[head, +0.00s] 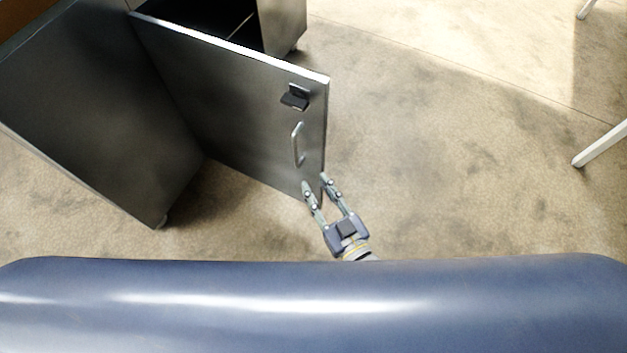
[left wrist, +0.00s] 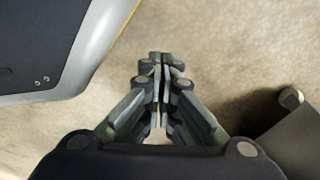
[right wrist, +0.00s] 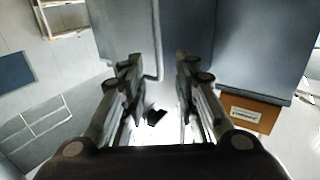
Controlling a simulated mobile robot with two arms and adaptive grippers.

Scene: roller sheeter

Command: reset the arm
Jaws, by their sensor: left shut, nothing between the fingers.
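My right gripper (head: 314,186) is open at the lower free corner of an open grey metal cabinet door (head: 235,105). In the head view its two fingertips overlap that corner; I cannot tell whether they touch it. In the right wrist view my right gripper (right wrist: 158,62) shows its fingers spread apart, with the door's bar handle (right wrist: 157,40) behind them. My left gripper (left wrist: 160,58) shows only in its own wrist view. Its fingers are together with nothing between them, above the bare floor. The left arm is not seen in the head view.
The cabinet body (head: 85,110) stands at the left, its door swung outward. The door carries a black latch (head: 295,97) and a handle (head: 297,144). White legs (head: 600,144) stand at the right edge. The concrete floor (head: 450,150) right of the door is clear.

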